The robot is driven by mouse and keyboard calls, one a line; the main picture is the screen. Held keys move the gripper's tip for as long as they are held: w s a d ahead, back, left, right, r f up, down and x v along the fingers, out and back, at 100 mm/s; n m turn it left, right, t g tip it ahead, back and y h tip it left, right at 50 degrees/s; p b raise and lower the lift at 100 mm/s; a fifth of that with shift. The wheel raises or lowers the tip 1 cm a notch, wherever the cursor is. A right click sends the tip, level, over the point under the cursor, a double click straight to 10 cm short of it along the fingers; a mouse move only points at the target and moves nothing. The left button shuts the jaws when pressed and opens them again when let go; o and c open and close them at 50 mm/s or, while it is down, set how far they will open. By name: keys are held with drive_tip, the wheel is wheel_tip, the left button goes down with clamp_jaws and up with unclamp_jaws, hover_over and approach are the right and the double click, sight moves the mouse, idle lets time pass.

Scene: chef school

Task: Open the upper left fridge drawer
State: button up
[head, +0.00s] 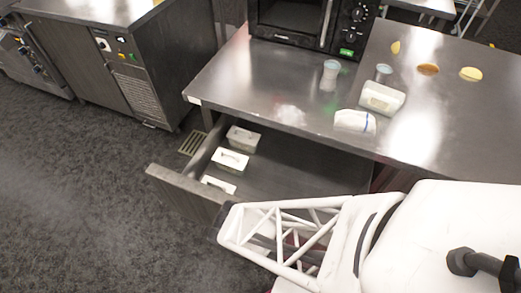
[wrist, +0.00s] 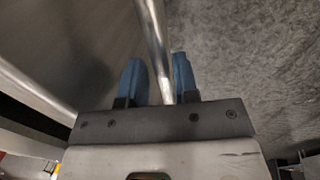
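The drawer (head: 190,190) under the steel counter is pulled out, with its dark front towards the lower left. In the wrist view, a bright metal bar (wrist: 153,35), apparently the drawer's handle, runs between the two blue fingers of my gripper (wrist: 158,80). The fingers stand apart. The bar is close to the right finger, and a small gap shows on the left finger's side. In the head view my white arm covers the right part of the drawer front and hides my gripper.
Several white containers (head: 230,160) sit inside the drawer. A dark cabinet (head: 140,70) stands at the left. The carpeted floor (head: 80,200) in front of the drawer is clear.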

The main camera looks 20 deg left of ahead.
clamp_jaws()
drive_tip(key=shift+s, duration=0.1)
drive_tip(key=shift+s, duration=1.95)
drive_tip(key=shift+o, duration=1.5)
unclamp_jaws()
drive_tip(key=shift+r, duration=0.1)
wheel_tip(320, 180, up, 8)
drive_tip(key=s, duration=0.1)
drive_tip(key=shift+s+f, duration=0.25)
